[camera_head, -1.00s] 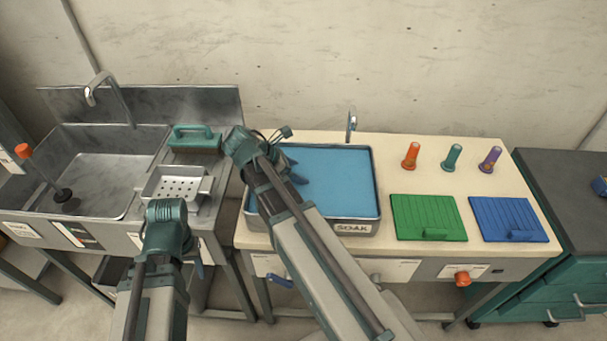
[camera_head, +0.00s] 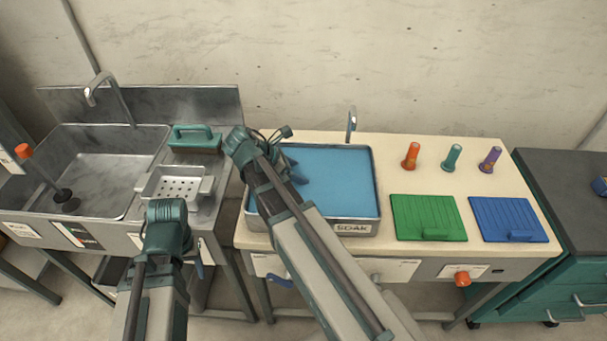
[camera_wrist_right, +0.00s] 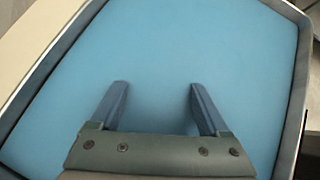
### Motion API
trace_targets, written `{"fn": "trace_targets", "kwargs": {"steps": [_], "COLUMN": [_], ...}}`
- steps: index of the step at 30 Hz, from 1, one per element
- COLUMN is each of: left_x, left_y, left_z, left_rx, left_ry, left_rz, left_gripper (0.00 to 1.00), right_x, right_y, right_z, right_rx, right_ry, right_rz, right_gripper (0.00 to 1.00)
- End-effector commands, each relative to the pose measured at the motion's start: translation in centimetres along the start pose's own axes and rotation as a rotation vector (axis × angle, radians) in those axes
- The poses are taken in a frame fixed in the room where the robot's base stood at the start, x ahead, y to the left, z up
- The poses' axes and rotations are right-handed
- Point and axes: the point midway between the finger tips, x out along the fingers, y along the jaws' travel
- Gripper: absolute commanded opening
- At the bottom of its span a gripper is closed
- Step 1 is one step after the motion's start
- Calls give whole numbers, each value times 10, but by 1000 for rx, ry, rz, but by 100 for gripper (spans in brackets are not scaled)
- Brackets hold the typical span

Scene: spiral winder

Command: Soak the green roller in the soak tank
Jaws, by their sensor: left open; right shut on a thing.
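The soak tank (camera_head: 352,226) is a steel basin labelled SOAK, filled with opaque blue liquid, at the left of the cream counter. My right gripper (camera_head: 298,172) reaches into it from above. In the right wrist view, its two blue fingers (camera_wrist_right: 157,105) stand apart over the blue liquid. What they grip is hidden, seemingly under the surface. I cannot make out a green roller between the fingers. My left gripper (camera_head: 199,266) is open, low in front of the sink unit; its fingers are mostly hidden behind its wrist.
Orange (camera_head: 411,156), teal (camera_head: 452,158) and purple (camera_head: 490,160) handled tools stand at the counter's back right. Green (camera_head: 428,217) and blue (camera_head: 515,219) ribbed boards lie before them. At left are a steel sink (camera_head: 100,185), perforated tray (camera_head: 178,188) and teal handled block (camera_head: 194,139).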

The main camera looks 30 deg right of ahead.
Motion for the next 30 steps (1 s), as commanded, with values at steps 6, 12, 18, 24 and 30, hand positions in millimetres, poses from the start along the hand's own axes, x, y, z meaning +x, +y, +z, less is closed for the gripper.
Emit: {"fn": "trace_targets", "kwargs": {"steps": [6, 12, 18, 24, 30], "left_x": [-16, -36, -55, -74, -93], "left_y": [-2, -4, -5, -7, -9], "left_z": [1, 2, 3, 4, 5], "left_rx": [0, 0, -1, -1, 0], "left_ry": [0, 0, 0, 0, 0], "left_rz": [0, 0, 0, 0, 0], "left_gripper": [55, 55, 55, 55, 55], "right_x": [-12, -26, -39, -52, -66], "right_y": [-1, -3, -4, -5, -7], "right_z": [12, 26, 39, 52, 66], "right_rx": [0, 0, 0, 0, 0], "right_ry": [-1, -1, -1, -1, -1], "right_rz": [0, 0, 0, 0, 0], "right_gripper": [9, 9, 9, 9, 9]}}
